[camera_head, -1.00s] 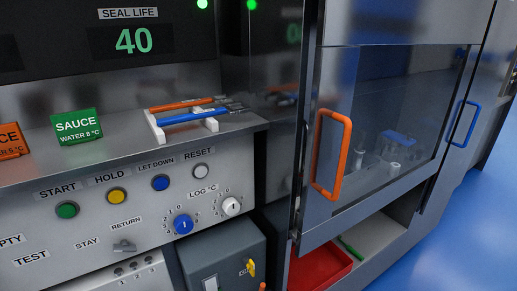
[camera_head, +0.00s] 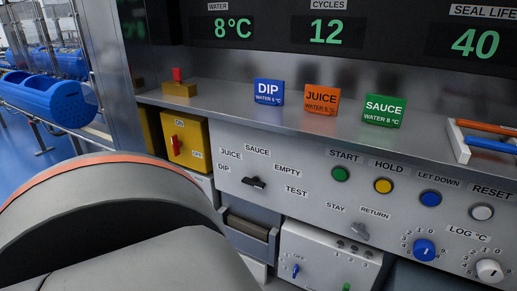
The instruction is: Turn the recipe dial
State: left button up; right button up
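The recipe dial (camera_head: 254,183) is a small black knob on the grey front panel. The labels DIP, JUICE, SAUCE, EMPTY and TEST stand around it. Its bar lies nearly level, but I cannot tell for certain which label it points to. On the shelf above stand three cards: a blue DIP card (camera_head: 268,92), an orange JUICE card (camera_head: 321,99) and a green SAUCE card (camera_head: 384,110). Neither of my grippers is in view. A large grey part of my own arm with an orange band fills the lower left, clear of the dial in the picture.
Right of the dial are the green START button (camera_head: 340,174), yellow HOLD button (camera_head: 383,186), another grey selector (camera_head: 359,231) and the blue LOG dial (camera_head: 424,250). A yellow box with a red switch (camera_head: 175,145) stands left. A blue tub (camera_head: 45,98) is at far left.

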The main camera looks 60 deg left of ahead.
aim_at(255, 182)
jog(key=u, duration=1.9)
